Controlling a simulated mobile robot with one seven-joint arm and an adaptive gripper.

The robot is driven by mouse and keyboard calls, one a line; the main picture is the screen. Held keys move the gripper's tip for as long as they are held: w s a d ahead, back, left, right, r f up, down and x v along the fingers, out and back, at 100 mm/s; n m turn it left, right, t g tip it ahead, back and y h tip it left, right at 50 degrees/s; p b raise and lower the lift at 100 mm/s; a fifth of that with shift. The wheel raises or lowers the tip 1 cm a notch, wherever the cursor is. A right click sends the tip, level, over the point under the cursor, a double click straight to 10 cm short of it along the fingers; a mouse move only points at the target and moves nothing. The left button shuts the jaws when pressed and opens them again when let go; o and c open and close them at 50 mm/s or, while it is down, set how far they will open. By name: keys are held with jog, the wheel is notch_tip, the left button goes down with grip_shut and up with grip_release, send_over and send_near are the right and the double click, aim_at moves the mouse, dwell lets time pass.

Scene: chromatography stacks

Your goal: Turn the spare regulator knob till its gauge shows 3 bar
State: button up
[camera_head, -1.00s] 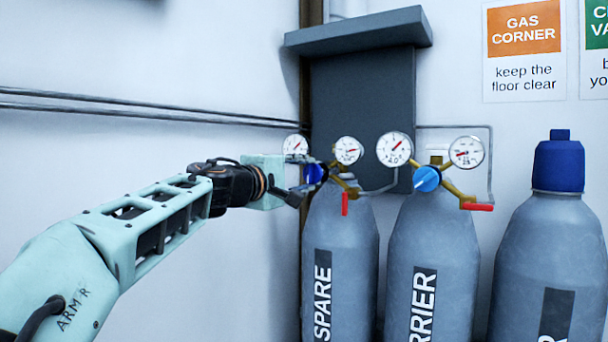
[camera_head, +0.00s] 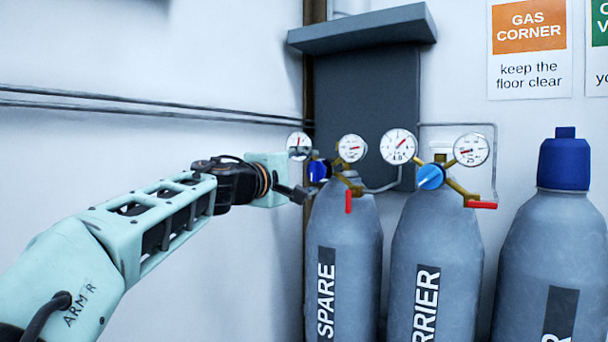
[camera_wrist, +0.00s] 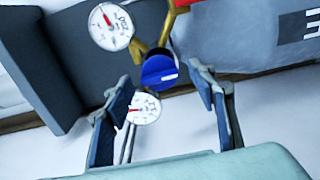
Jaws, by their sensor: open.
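The spare regulator's blue knob (camera_head: 318,171) is on the brass regulator atop the cylinder marked SPARE (camera_head: 340,260). Its left gauge (camera_head: 299,146) is partly overlapped by my gripper; its needle points about straight up, too small to read. The right gauge (camera_head: 351,148) is in clear view. In the wrist view the knob (camera_wrist: 159,71) has a pale mark and lies just beyond and between my fingertips. One gauge (camera_wrist: 145,108) shows between the fingers, another (camera_wrist: 111,26) above left. My gripper (camera_wrist: 162,80) is open, its fingers apart with nothing held; it shows beside the knob in the head view.
The carrier cylinder (camera_head: 430,255), with a light-blue knob (camera_head: 431,176) and two gauges, stands close to the right. A red lever (camera_head: 348,201) hangs below the spare regulator. A capped cylinder (camera_head: 550,250) is farther right. A dark wall panel (camera_head: 365,110) is behind.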

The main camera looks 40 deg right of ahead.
jog(key=shift+s+a, duration=0.1)
jog(key=shift+a, duration=0.4)
jog(key=v, duration=1.1)
jog(key=shift+s+d, duration=0.1)
